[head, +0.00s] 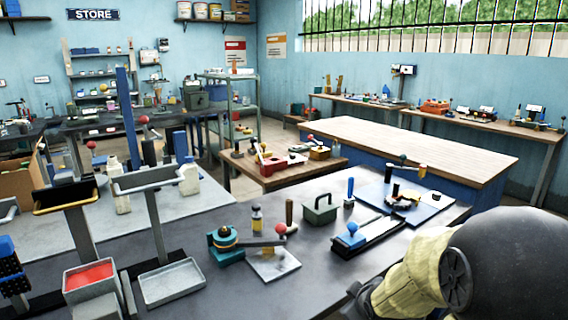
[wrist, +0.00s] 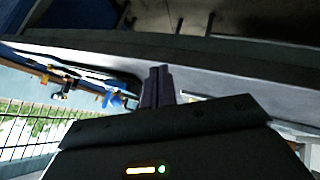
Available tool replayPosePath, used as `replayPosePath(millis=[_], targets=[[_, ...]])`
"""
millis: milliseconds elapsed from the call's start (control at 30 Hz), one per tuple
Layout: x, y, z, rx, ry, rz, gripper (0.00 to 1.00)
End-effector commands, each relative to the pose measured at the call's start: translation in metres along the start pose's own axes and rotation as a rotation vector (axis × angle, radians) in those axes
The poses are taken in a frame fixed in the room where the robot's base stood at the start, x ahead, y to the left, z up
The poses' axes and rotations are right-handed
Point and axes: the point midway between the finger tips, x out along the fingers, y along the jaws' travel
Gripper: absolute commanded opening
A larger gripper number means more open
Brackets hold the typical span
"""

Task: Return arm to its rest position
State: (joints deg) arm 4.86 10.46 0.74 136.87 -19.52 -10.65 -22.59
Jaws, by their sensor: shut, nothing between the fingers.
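My gripper (wrist: 158,86) shows in the wrist view, its two dark fingers together and nothing between them. Its dark palm fills the lower part of that view. The fingers lie in front of a grey edge or surface, apparently with no object touching them. In the head view I cannot make out the gripper. A large dark rounded part with a beige cover fills that view's lower right corner and hides the bench behind it.
The grey bench (head: 325,222) carries a teal device (head: 226,255), a green handled block (head: 319,209), a blue-knobbed tool (head: 350,238) and a blue mat (head: 432,210). At left stand a red-filled container (head: 92,276) and a grey tray (head: 170,284). A wood-topped table (head: 420,148) behind is bare.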

Motion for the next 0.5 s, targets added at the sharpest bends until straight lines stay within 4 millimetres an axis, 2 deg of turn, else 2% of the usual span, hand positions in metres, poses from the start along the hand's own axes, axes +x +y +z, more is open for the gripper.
replayPosePath(millis=[100, 200, 400, 500], targets=[[-0.023, -0.028, 0.032, 0.208, -0.150, -0.053, 0.00], [-0.039, -0.050, 0.054, 0.354, -0.258, -0.089, 0.00], [-0.072, -0.090, 0.086, 0.589, -0.440, -0.143, 0.00], [-0.090, -0.103, 0.094, 0.676, -0.511, -0.164, 0.00]])
